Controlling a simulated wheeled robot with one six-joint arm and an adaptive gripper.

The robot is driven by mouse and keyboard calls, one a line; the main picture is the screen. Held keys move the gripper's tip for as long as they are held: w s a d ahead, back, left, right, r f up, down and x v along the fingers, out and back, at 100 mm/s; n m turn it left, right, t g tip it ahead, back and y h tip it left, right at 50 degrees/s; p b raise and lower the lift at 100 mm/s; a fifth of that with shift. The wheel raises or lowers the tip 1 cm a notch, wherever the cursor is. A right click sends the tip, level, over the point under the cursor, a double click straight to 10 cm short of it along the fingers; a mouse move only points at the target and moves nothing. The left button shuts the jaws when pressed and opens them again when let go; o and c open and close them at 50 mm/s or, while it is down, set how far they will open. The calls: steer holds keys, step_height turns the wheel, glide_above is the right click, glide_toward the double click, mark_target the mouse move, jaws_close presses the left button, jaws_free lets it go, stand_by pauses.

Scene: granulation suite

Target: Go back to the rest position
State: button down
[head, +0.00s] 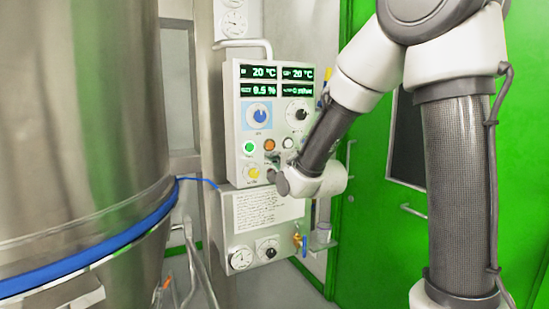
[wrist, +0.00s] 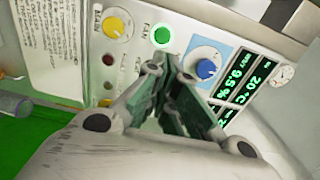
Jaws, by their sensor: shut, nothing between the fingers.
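My gripper (wrist: 172,80) is in front of the control panel (wrist: 130,50), its fingers shut and empty. In the head view my wrist covers most of the gripper, near the lower part of the panel (head: 240,100). The panel carries a blue knob (head: 260,115), a green button (head: 249,147), an orange button (head: 270,145) and a yellow knob (head: 253,174). In the wrist view the lit green button (wrist: 161,36) and the blue knob (wrist: 205,68) lie beyond the fingertips. I cannot tell whether the fingertips touch the panel.
A large steel vessel (head: 85,110) with a blue band (head: 90,250) fills the left. A lower box with gauges (head: 242,258) and a small valve (head: 298,241) sits below the panel. A green door (head: 520,150) stands at the right, behind my arm.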

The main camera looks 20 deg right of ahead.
steer(key=s+f+n+g, duration=0.4)
steer(key=f+n+g, duration=0.25)
steer(key=f, duration=0.55)
steer(key=s+d+f+n+g+h, duration=0.25)
steer(key=s+n+g, duration=0.2)
steer(key=s, duration=0.45)
steer(key=s+d+r+n+g, duration=0.1)
steer(key=s+d+r, duration=0.3)
steer(key=s, duration=0.7)
steer(key=s+d+r+n+g, duration=0.1)
steer(key=s+d+r+n, duration=0.2)
steer(key=s+d, duration=0.3)
steer(key=s+r+h, duration=0.1)
steer(key=s, duration=0.4)
steer(key=shift+s+d+n, duration=0.3)
steer(key=shift+s+n, duration=0.1)
